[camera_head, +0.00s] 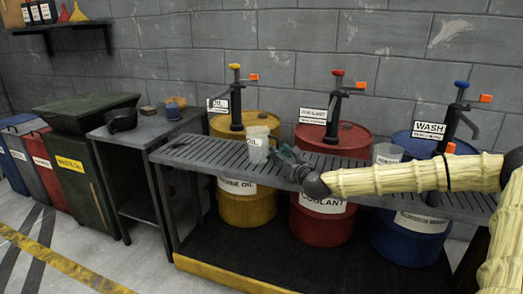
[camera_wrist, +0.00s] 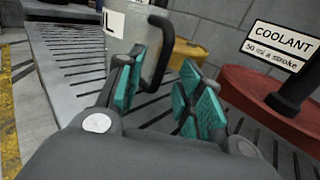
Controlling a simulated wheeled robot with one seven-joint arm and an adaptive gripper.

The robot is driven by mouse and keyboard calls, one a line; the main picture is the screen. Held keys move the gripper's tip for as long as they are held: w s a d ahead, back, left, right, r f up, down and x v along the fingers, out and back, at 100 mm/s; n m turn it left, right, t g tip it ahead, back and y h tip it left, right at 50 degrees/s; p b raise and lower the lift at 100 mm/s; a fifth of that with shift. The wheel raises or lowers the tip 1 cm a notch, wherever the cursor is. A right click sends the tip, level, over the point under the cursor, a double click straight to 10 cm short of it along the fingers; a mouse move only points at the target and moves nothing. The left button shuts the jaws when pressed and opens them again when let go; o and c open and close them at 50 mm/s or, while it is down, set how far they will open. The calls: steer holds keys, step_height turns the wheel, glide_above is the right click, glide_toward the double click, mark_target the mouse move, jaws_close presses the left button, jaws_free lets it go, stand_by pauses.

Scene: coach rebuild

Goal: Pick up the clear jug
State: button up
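A clear jug (camera_head: 258,147) stands upright on the slatted metal bench (camera_head: 196,152), in front of the yellow oil drum. In the wrist view the jug (camera_wrist: 134,28) is close, with a pale label and a dark handle (camera_wrist: 157,55) facing me. My gripper (camera_head: 280,153) is just right of the jug, low over the slats. In the wrist view its teal-padded fingers (camera_wrist: 158,88) are apart, with the lower handle showing in the gap between them. I cannot tell how deep the handle sits between the pads. A second clear container (camera_head: 388,153) stands farther right, partly behind my arm.
Yellow (camera_head: 246,205), red (camera_head: 322,222) and blue (camera_head: 408,241) drums with hand pumps stand behind and below the bench. A COOLANT sign (camera_wrist: 284,44) is close on the right. A side table (camera_head: 140,131) holds a dark pot (camera_head: 121,120) and a blue-orange item (camera_head: 173,110).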

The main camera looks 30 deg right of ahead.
mark_target(264, 147)
steer(key=shift+w+d, duration=0.2)
steer(key=shift+w, duration=1.35)
jaws_close()
